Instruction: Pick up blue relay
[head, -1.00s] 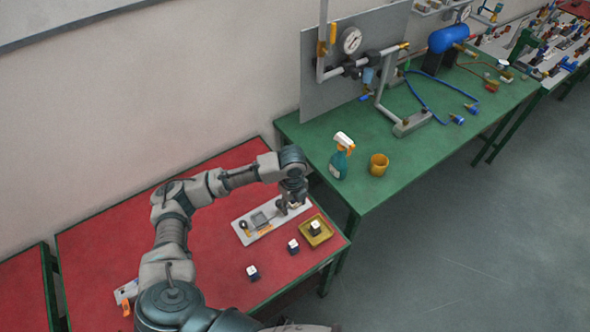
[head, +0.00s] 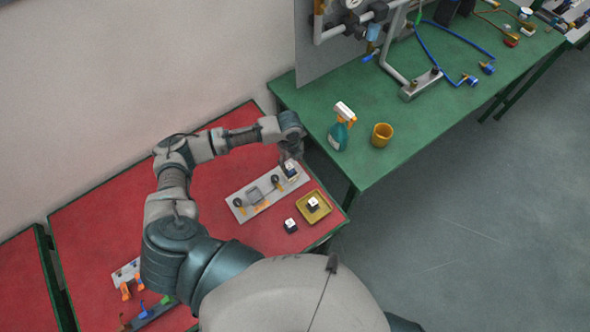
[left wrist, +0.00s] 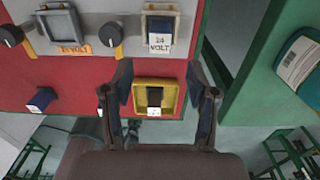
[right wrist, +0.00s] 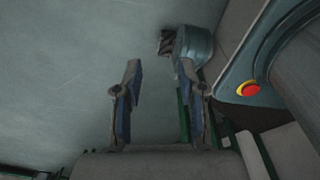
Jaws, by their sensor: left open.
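Small dark relays with white tops are in view. One dark blue relay (left wrist: 40,98) lies on the red table in the left wrist view. Another is mostly hidden behind a finger there; one relay (head: 290,225) shows on the table in the head view. A black relay (left wrist: 154,98) sits in the yellow tray (head: 326,209). A block marked 24 VOLT (left wrist: 160,40) sits in the right slot of the grey panel (head: 240,207). My left gripper (left wrist: 158,78) is open and empty above the panel's right end and the tray. My right gripper (right wrist: 160,70) is open and empty over the floor.
The green table (head: 350,160) stands beside the red table (head: 100,215), with a spray bottle (head: 339,132) and a yellow cup (head: 381,135) near its corner. Orange-handled items (head: 125,290) lie at the red table's front left. Grey floor is open at right.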

